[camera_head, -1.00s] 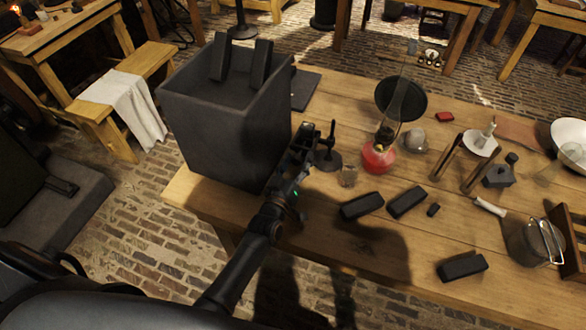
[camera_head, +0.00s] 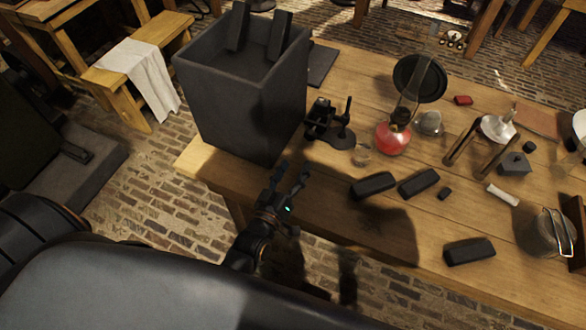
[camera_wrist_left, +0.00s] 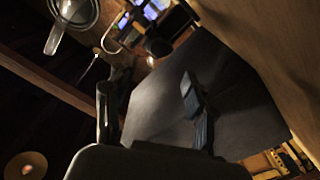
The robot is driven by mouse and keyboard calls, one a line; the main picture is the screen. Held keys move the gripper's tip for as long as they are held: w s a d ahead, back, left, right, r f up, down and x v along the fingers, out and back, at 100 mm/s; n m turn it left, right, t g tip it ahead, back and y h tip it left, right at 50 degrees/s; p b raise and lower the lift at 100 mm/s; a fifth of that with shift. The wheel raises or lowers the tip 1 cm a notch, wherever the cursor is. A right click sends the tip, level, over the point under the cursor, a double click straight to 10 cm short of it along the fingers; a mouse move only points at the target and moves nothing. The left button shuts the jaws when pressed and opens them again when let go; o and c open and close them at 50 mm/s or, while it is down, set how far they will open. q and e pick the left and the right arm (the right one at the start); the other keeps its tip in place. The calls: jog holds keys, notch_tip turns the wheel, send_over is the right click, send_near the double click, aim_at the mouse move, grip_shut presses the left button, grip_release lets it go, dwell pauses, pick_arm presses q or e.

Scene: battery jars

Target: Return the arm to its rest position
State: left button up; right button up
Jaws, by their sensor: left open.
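My left gripper (camera_head: 293,172) is open and empty in the head view, near the table's front edge and below the grey square jar. Its two fingers point up toward the table, apart from each other. It also shows in the left wrist view (camera_wrist_left: 148,95), fingers spread with the dark jar (camera_wrist_left: 165,90) beyond them. The tall grey jar (camera_head: 240,120) stands at the table's left corner with two dark plates (camera_head: 260,35) upright in it. My right gripper is in neither view.
The wooden table (camera_head: 335,220) holds several dark blocks (camera_head: 372,185), a red-based oil lamp (camera_head: 392,139), a small black stand (camera_head: 330,135) and a glass (camera_head: 361,156). A metal pot (camera_head: 545,235) stands at right. Brick floor (camera_head: 175,215) shows left of the table.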

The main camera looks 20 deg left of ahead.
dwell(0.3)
pick_arm(q)
jog(key=shift+s+d+f+m+g+h, duration=0.15)
jog(key=shift+d+f+m+g+h, duration=0.1)
jog(key=shift+m+g+h, duration=0.25)
jog(key=s+m+g, duration=0.1)
jog(key=s+g, duration=0.1)
jog(key=s+f+m+g, duration=0.1)
jog(key=s+g, duration=0.1)
jog(key=s+m+g, duration=0.1)
jog(key=s+g, duration=0.1)
jog(key=shift+s+d+f+m+g+h, duration=0.2)
jog(key=shift+m+g+h, duration=0.1)
jog(key=shift+m, duration=0.1)
jog(key=s+a+r+m+g+y, duration=0.1)
jog(key=s+a+g, duration=0.15)
jog(key=s, duration=0.45)
jog(key=s+a+r+m+g+y, duration=0.1)
jog(key=s+a+g, duration=0.1)
jog(key=s+g, duration=0.35)
jog(key=s+f, duration=0.2)
jog(key=f, duration=1.1)
jog(key=s+f, duration=0.2)
jog(key=f, duration=1.2)
jog(key=s+a+f+g, duration=0.1)
jog(key=s+a+f, duration=0.1)
jog(key=s+f, duration=1.3)
jog(key=shift+s+a+m, duration=0.3)
jog(key=shift+s, duration=0.2)
